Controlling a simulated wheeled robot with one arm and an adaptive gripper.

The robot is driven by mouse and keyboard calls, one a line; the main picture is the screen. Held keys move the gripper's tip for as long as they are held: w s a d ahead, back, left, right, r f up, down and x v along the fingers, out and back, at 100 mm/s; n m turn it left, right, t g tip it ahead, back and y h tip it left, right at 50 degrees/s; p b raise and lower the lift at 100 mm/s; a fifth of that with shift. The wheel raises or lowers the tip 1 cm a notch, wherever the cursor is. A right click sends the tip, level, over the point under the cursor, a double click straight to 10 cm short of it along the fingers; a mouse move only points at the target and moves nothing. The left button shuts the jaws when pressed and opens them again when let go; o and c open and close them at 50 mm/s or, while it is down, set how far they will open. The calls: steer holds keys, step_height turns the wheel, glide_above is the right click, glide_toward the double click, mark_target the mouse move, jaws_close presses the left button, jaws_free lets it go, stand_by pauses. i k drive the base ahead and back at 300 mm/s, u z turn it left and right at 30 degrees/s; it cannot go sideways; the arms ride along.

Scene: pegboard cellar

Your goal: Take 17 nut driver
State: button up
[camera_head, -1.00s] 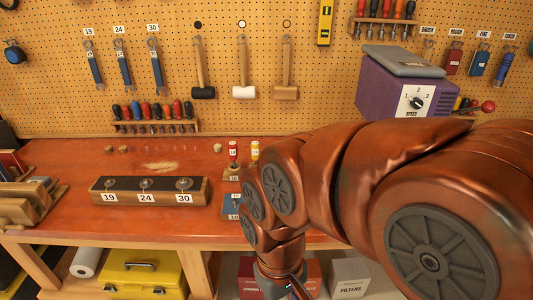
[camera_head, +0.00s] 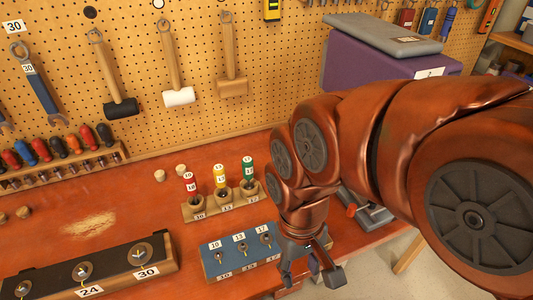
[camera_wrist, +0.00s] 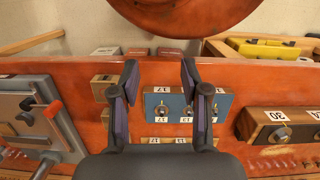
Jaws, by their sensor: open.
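The green-handled nut driver marked 17 (camera_head: 248,169) stands upright in the right hole of a small wooden holder (camera_head: 226,205). Yellow 13 (camera_head: 220,176) and red 10 (camera_head: 191,185) drivers stand to its left. The blue-faced block (camera_head: 233,267) in front carries labels 10, 13 and 17, and it also shows in the wrist view (camera_wrist: 157,111). My gripper (camera_head: 314,272) is open and empty, right of the block near the bench's front edge. In the wrist view my gripper (camera_wrist: 158,78) has its fingers apart; its body hides much of the driver holder.
A long block marked 24 and 30 (camera_head: 120,265) lies at the left front of the orange bench. Hammers (camera_head: 178,96) hang on the pegboard behind. A purple machine (camera_head: 350,68) stands at the back right, partly behind my arm.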

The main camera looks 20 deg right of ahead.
mark_target(248, 162)
steer(key=z, duration=0.1)
steer(key=k, duration=1)
steer(key=u, duration=0.95)
steer(key=i, duration=1.15)
steer(key=z, duration=0.3)
